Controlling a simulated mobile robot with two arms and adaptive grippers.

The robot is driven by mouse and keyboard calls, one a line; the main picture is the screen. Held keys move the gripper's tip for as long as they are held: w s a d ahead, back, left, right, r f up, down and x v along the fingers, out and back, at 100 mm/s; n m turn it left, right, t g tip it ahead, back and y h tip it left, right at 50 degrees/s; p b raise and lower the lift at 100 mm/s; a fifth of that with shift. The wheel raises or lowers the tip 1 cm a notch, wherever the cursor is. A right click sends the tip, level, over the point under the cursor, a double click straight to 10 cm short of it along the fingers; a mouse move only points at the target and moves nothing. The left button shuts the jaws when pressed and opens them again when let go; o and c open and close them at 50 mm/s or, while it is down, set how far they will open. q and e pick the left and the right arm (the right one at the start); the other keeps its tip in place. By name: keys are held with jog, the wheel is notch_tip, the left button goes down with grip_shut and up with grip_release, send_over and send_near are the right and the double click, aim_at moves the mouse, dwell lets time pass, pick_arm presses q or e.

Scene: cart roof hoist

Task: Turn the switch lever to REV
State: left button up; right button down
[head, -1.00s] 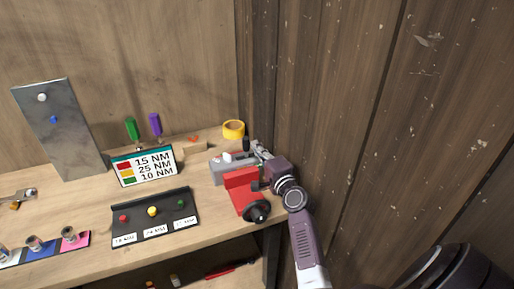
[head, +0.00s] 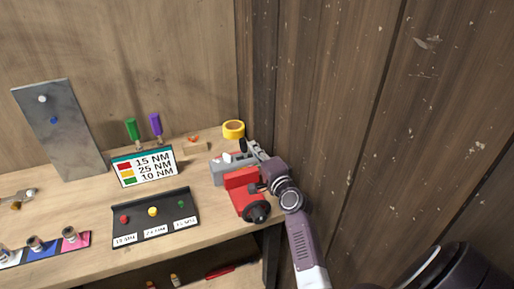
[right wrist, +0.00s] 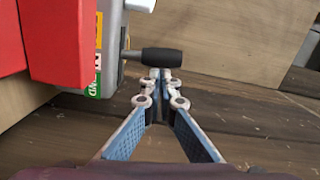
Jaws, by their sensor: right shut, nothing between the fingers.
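The grey switch box (head: 218,175) sits at the back right of the bench, behind the red vise. In the right wrist view the box (right wrist: 112,45) carries a strip of green, yellow and red labels, mostly hidden by the red vise. Its lever has a black handle (right wrist: 163,56) that sticks out to the right from a thin metal shaft. My right gripper (right wrist: 160,74) is shut and empty, its tips right at the handle's near edge; I cannot tell whether they touch. In the head view the right gripper (head: 256,150) is beside the box. My left gripper is out of view.
The red vise (head: 241,179) with a black knob stands close in front of the box. Yellow tape (head: 234,129) lies behind. A torque sign (head: 145,166) and a black button panel (head: 155,225) are to the left. The wooden wall (head: 340,130) is close on the right.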

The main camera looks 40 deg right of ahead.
aim_at(243, 164)
jog(key=a+n, duration=0.1)
jog(key=a+n+p, duration=0.1)
jog(key=shift+w+r+n, duration=0.15)
jog(key=shift+w+n, duration=0.1)
jog(key=shift+n, duration=0.05)
jog(key=shift+w+a+f+n+p, duration=0.15)
jog(key=shift+a+n+p, duration=0.1)
jog(key=shift+a+n, duration=0.25)
jog(key=shift+w+a+f+n+p, duration=0.1)
jog(key=shift+a+n+p, duration=0.1)
jog(key=shift+a+n, duration=0.25)
